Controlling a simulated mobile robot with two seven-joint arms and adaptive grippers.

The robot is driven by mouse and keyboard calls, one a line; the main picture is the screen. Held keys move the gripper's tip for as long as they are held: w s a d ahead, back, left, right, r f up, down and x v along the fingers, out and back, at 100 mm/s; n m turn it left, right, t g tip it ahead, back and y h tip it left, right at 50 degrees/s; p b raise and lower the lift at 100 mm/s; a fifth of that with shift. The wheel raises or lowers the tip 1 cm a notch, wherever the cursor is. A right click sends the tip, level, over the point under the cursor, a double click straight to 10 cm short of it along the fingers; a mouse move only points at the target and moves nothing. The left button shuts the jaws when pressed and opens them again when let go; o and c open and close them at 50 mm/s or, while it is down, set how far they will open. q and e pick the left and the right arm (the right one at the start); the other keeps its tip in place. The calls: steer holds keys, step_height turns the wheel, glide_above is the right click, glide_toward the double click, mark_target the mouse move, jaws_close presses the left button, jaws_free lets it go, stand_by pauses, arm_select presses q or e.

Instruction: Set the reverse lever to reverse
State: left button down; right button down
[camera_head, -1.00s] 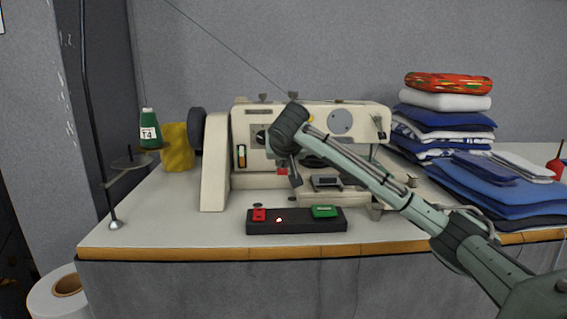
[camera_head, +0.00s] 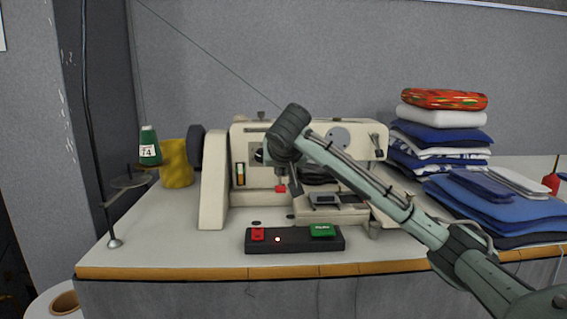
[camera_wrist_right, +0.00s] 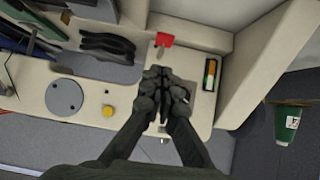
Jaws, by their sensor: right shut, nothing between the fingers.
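The cream sewing machine (camera_head: 213,185) stands on the table. A small red tab (camera_head: 280,189), which looks like the reverse lever's end, sticks out at its front; in the right wrist view the red tab (camera_wrist_right: 164,40) lies just beyond my fingertips. My right gripper (camera_head: 296,187) points down in front of the machine, just right of the red tab in the head view. It also shows in the right wrist view (camera_wrist_right: 165,72), its fingers together and empty. Whether it touches the tab, I cannot tell. My arm hides part of the machine's front. My left gripper is not in view.
A black switch box (camera_head: 287,246) with red and green buttons lies in front of the machine. Folded cloths (camera_head: 490,212) stand at the right. A green thread cone (camera_head: 149,148) and a thin stand (camera_head: 115,243) are at the left. The front left tabletop is clear.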

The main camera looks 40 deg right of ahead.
steer(key=v, duration=0.8)
steer(key=shift+w, duration=0.1)
